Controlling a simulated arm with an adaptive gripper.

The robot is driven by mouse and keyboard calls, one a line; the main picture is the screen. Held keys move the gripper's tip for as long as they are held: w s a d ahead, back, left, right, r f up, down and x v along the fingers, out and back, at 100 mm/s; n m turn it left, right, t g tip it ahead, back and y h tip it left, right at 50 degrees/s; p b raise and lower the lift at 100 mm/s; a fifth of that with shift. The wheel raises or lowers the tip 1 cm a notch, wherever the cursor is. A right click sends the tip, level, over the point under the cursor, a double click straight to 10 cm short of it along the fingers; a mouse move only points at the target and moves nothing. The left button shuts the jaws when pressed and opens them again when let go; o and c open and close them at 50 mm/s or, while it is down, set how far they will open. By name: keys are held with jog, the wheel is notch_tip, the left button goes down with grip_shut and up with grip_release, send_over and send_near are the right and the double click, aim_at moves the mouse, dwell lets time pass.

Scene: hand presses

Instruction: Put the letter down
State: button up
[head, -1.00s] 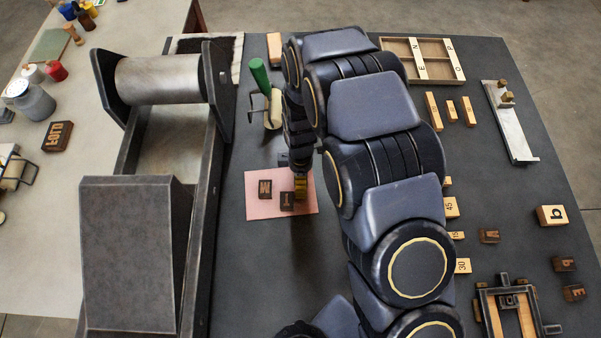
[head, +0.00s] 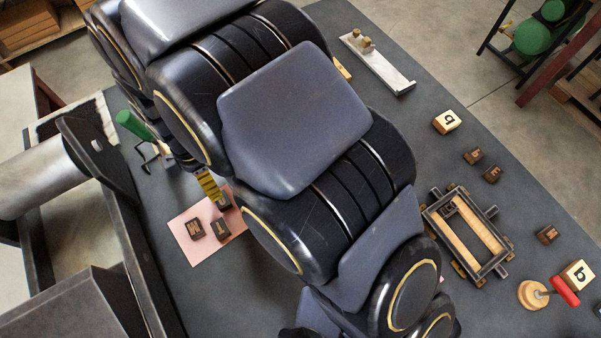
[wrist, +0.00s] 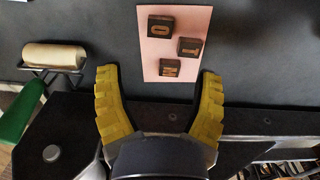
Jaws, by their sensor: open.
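A pink sheet (head: 190,253) lies on the dark table with three dark wooden letter blocks on it. The M block (head: 194,230) and the block that reads as I or T (head: 220,231) lie close together. A third block (head: 226,203) is partly hidden by my arm in the head view; in the wrist view it is the O block (wrist: 161,26). The wrist view also shows the sheet (wrist: 190,18), the M block (wrist: 170,68) and the I or T block (wrist: 190,47). My gripper (wrist: 158,74) is open with yellow fingers apart, nothing between them, seemingly above the blocks.
A heavy press (head: 95,215) stands left of the sheet. A green-handled roller (head: 135,125) lies behind it, also in the wrist view (wrist: 55,56). A clamp frame (head: 467,232) and several loose letter blocks lie at the right. My arm hides the table's middle.

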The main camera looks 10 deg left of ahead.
jog(key=shift+d, duration=0.1)
jog(key=w+d+r+m, duration=0.2)
jog(key=d+r+m, duration=0.4)
jog(key=d, duration=0.3)
jog(key=w+d+r+m, duration=0.2)
jog(key=d+r+m, duration=0.3)
jog(key=d, duration=0.3)
jog(key=s+d+r+m, duration=0.3)
jog(key=s+d+m, duration=0.3)
jog(key=d+m, duration=0.2)
jog(key=s+d+r+m+g, duration=0.1)
jog(key=s+d+r+m, duration=0.2)
jog(key=s+d+m, duration=0.3)
jog(key=shift+s+d+r+m+g, duration=0.3)
jog(key=shift+s+d+r+m, duration=0.1)
jog(key=shift+d+m, duration=0.85)
jog(key=shift+d+n, duration=0.1)
jog(key=shift+n, duration=0.15)
